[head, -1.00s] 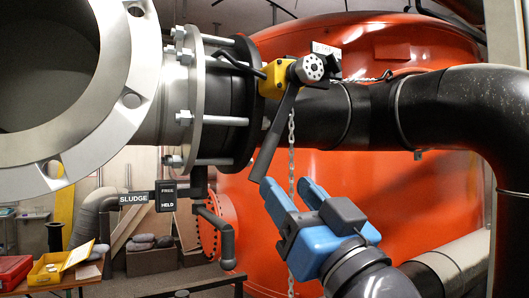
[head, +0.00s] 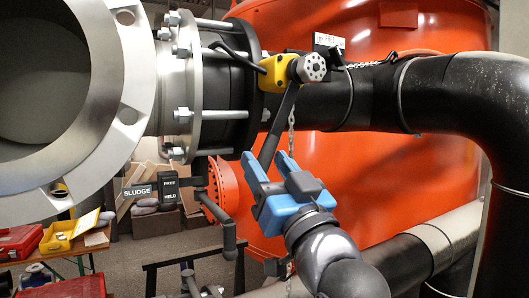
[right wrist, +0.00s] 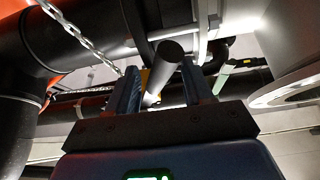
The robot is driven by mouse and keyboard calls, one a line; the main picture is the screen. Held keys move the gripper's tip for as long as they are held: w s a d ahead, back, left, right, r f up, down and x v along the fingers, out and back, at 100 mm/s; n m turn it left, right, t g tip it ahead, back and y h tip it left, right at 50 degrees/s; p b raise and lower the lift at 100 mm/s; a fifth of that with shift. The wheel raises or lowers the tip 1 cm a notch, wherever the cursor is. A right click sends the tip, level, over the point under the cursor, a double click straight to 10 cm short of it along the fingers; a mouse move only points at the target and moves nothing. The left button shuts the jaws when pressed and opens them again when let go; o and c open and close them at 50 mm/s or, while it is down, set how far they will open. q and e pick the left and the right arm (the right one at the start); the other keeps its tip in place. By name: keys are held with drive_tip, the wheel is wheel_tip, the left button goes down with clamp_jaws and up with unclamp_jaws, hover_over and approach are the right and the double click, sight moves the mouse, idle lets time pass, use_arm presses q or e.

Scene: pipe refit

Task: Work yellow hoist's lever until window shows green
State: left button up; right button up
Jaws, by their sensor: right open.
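The yellow hoist (head: 272,73) sits at the pipe joint in the head view, with a grey ribbed knob at its right. Its dark lever (head: 283,118) hangs down and slightly left. My right gripper (head: 268,165) is open, with its blue fingers either side of the lever's lower end. In the right wrist view the lever (right wrist: 167,62) points towards the camera between the fingers (right wrist: 160,92), with no clear grip on it. A white plate (head: 327,41) stands above the hoist, its text too small to read surely. I cannot make out a green window. My left gripper is not in view.
A large flanged pipe (head: 122,100) fills the left. A black pipe (head: 450,85) runs right and bends down before an orange tank (head: 390,170). A chain (head: 291,138) hangs behind the lever. SLUDGE (head: 137,191) and FREE/HELD (head: 168,190) signs sit lower left.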

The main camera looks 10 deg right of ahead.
drive_tip(key=shift+x, duration=0.95)
drive_tip(key=shift+w+d+f, duration=0.15)
drive_tip(key=shift+d+f, duration=0.2)
drive_tip(key=shift+d, duration=0.05)
drive_tip(key=w+d+n+y, duration=0.1)
drive_tip(key=d+n, duration=0.1)
drive_tip(key=d+n+g+y+b, duration=0.1)
drive_tip(key=d+n, duration=0.1)
drive_tip(key=d, duration=0.1)
drive_tip(key=w+d+n+y+b, duration=0.1)
drive_tip(key=d+n, duration=0.1)
drive_tip(key=shift+w+d+f+g, duration=0.2)
drive_tip(key=shift+w+d+g, duration=0.1)
drive_tip(key=shift+d, duration=0.05)
drive_tip(key=b+v, duration=0.3)
drive_tip(key=v, duration=0.6)
drive_tip(key=shift+d+f, duration=0.15)
drive_tip(key=shift+d, duration=0.05)
drive_tip(key=shift+w+a, duration=0.1)
